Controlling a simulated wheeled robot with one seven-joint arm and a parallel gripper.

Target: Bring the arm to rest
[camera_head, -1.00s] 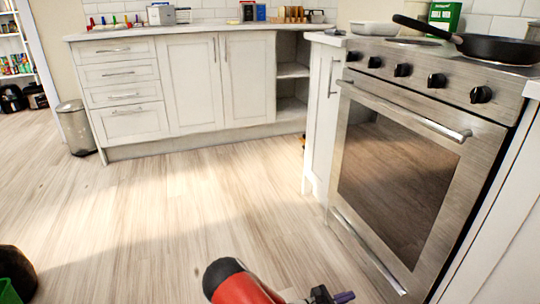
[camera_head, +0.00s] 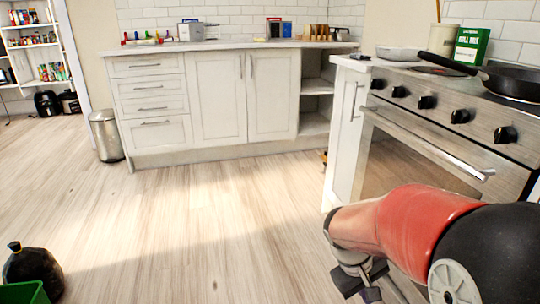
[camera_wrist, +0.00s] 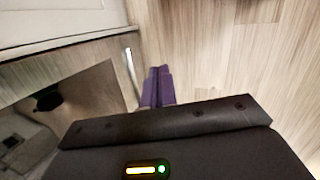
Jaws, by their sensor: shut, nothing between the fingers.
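My arm (camera_head: 405,225), red and black, reaches in from the lower right of the head view and bends downward. My gripper (camera_head: 371,294) hangs at its end, low in the picture, in front of the oven, and is partly cut off by the bottom edge. In the wrist view its two purple fingers (camera_wrist: 157,84) lie together with nothing between them. They point over the wooden floor, beside the oven front at the left.
The steel oven (camera_head: 420,150) stands close on the right, with a black pan (camera_head: 515,82) on top. White cabinets (camera_head: 215,100) line the back. A bin (camera_head: 106,135) stands at left, and a black bag (camera_head: 34,268) lower left. The middle floor is clear.

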